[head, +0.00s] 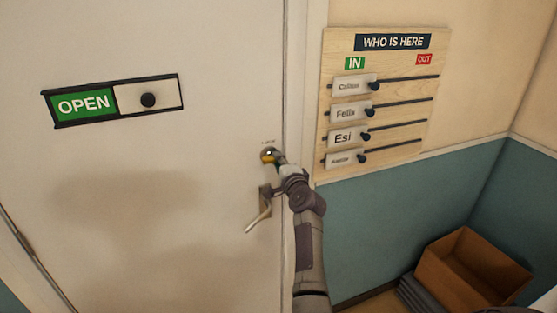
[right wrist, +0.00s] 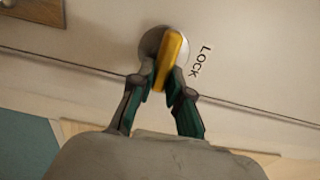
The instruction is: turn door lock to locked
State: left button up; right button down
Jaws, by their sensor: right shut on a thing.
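The door lock (head: 268,152) is a round metal plate with a yellow turn piece, on the white door (head: 190,40) near its right edge. In the right wrist view the yellow turn piece (right wrist: 172,52) stands out from the round plate, beside a label reading LOCK (right wrist: 200,61). My right gripper (head: 281,161) is at the lock, and its fingers (right wrist: 163,85) are shut on the lower part of the yellow turn piece. The fingers hide that part of it. My left gripper is not in view.
A door handle (head: 258,213) sits just below the lock, close to my right arm. A green OPEN slider sign (head: 112,101) is on the door. A WHO IS HERE board (head: 425,85) hangs to the right. A brown box (head: 452,268) stands on the floor at lower right.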

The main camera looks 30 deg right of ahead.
jog(key=shift+a+f, duration=0.1)
jog(key=shift+f, duration=0.05)
jog(key=c, duration=1.1)
grip_release()
jog(key=v, duration=0.7)
jog(key=shift+s, duration=0.2)
